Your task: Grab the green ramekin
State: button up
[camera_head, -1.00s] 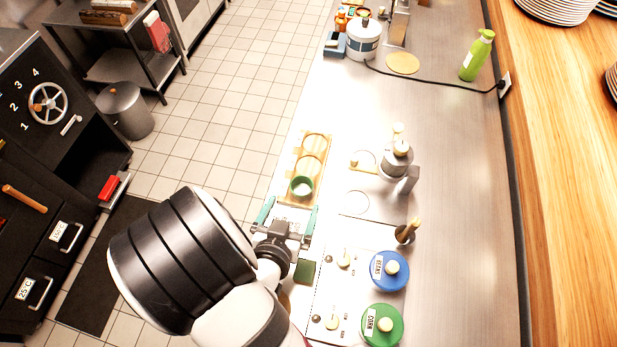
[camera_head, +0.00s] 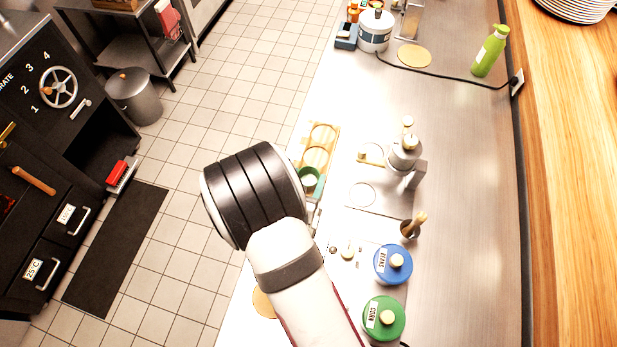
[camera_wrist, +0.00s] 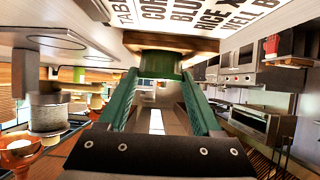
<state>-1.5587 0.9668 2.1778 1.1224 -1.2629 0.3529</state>
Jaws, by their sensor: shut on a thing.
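The green ramekin (camera_head: 309,182) shows in the head view at the near end of a wooden board (camera_head: 333,128) with round recesses. Its pale inside faces up. In the wrist view the ramekin (camera_wrist: 160,64) sits between the tips of two green fingers. My gripper (camera_wrist: 160,80) is shut on it, one finger on each side. In the head view my arm hides most of the gripper. I cannot tell whether the ramekin touches the board or is just above it.
A blue-lidded jar (camera_head: 384,265) and a green-lidded jar (camera_head: 376,317) stand at the near right. A grey metal vessel (camera_head: 403,157) stands right of the board. A white pot (camera_head: 375,32) and a green bottle (camera_head: 489,52) stand farther back. The counter's middle right is clear.

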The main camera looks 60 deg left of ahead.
jog(key=c, duration=0.5)
jog(key=shift+c, duration=0.2)
